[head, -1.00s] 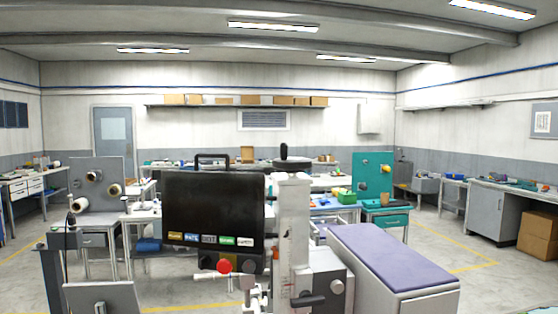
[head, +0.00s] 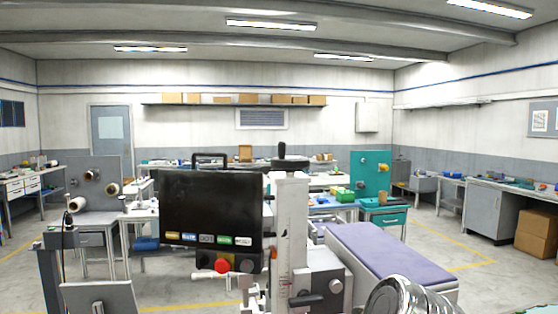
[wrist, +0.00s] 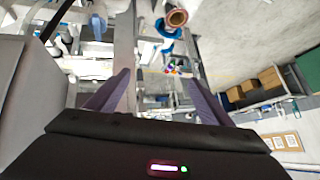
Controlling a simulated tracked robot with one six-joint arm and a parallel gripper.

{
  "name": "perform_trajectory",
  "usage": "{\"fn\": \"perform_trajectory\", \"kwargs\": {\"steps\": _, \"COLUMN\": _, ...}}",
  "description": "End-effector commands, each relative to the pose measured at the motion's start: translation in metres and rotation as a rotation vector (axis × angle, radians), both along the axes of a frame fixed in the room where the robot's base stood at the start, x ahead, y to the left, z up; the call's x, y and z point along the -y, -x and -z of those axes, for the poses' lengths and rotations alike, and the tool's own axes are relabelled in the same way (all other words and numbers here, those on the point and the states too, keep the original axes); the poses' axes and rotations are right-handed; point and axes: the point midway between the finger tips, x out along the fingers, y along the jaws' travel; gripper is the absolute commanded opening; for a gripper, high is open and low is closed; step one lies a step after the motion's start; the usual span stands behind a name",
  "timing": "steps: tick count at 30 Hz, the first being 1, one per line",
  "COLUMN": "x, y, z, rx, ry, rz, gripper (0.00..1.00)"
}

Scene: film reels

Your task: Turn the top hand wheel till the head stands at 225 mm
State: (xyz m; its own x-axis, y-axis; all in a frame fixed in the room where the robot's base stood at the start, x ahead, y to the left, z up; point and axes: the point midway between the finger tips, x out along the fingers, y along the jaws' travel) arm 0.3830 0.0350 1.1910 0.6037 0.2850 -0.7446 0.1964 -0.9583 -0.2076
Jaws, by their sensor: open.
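The top hand wheel (head: 290,163) is a black disc with a small knob, on top of a white upright column (head: 290,225) in the head view. A scale runs down the column's front, too small to read. The grey head (head: 328,275) with a black handle sits low on the column, partly cut off by the frame's lower edge. My gripper (wrist: 158,92) shows in the wrist view with its two purple fingers apart and nothing between them. It is not seen in the head view, so its distance from the wheel cannot be told.
A black display panel (head: 210,210) with coloured labels and a red button (head: 222,265) stands left of the column. A purple-topped grey bench (head: 385,252) stretches to the right. Benches and a teal panel (head: 371,172) stand behind. Open floor lies at right.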

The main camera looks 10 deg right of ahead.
Motion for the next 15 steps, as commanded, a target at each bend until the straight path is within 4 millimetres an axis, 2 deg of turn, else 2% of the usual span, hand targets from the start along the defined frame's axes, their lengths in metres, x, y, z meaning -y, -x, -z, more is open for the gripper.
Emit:
{"fn": "perform_trajectory", "kwargs": {"steps": 4, "x": 0.001, "y": -0.040, "z": -0.055, "rx": 0.136, "ry": -0.068, "rz": -0.051, "gripper": 0.85}}
{"fn": "perform_trajectory", "kwargs": {"steps": 8, "x": 0.008, "y": -0.072, "z": -0.107, "rx": 0.282, "ry": -0.107, "rz": -0.092, "gripper": 0.85}}
{"fn": "perform_trajectory", "kwargs": {"steps": 15, "x": 0.040, "y": -0.122, "z": -0.209, "rx": 0.583, "ry": -0.127, "rz": -0.132, "gripper": 0.85}}
